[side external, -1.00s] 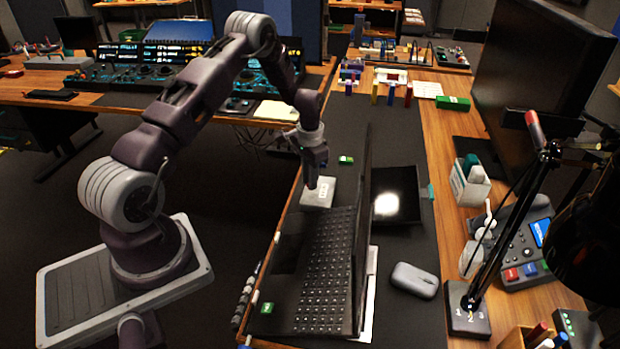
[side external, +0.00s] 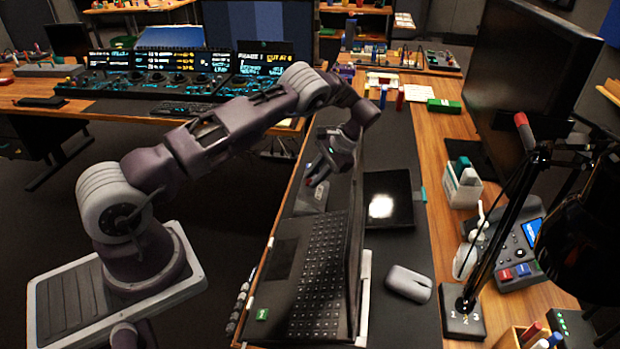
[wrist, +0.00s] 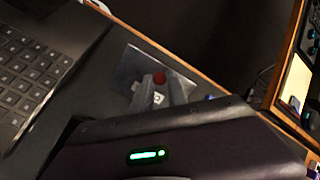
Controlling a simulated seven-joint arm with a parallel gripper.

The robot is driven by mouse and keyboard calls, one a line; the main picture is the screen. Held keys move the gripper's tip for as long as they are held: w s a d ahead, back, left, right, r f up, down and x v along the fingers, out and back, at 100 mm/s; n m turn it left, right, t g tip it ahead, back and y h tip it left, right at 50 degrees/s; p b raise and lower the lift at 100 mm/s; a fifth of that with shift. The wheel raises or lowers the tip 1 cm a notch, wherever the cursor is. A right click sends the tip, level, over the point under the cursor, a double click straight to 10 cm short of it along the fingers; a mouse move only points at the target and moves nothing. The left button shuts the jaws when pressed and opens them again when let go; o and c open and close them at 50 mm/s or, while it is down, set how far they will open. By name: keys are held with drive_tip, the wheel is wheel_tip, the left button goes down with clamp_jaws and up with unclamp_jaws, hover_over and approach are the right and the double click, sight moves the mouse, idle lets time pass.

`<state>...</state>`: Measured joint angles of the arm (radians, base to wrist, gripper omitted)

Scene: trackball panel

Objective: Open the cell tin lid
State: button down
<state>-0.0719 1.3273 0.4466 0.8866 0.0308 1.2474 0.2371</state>
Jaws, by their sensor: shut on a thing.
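The cell tin (side external: 310,200) is a small grey metal box on the dark desk mat, left of the laptop screen and near the desk's left edge. In the wrist view a grey metal surface of the tin (wrist: 130,68) shows beyond the fingers. My gripper (side external: 318,180) reaches down at the tin and is shut on its lid. The gripper (wrist: 160,92) also shows in the wrist view, with a small red spot between the fingers. The fingers cover much of the lid, so I cannot tell its exact angle.
The open laptop (side external: 318,265) stands close in front of the tin, its screen upright beside my gripper. A black tablet (side external: 388,199) and a grey mouse (side external: 409,284) lie right of the screen. A desk lamp base (side external: 462,312) stands at right.

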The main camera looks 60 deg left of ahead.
drive_tip(key=shift+w+d+r+g+y, duration=0.15)
drive_tip(key=shift+w+d+g+y, duration=0.15)
drive_tip(key=shift+g+y, duration=0.1)
idle(0.3)
drive_tip(key=c, duration=1.3)
unclamp_jaws()
drive_tip(key=shift+r, duration=0.1)
wheel_tip(320, 180, up, 11)
drive_tip(key=w+d, duration=0.2)
drive_tip(key=shift+w+d, duration=0.1)
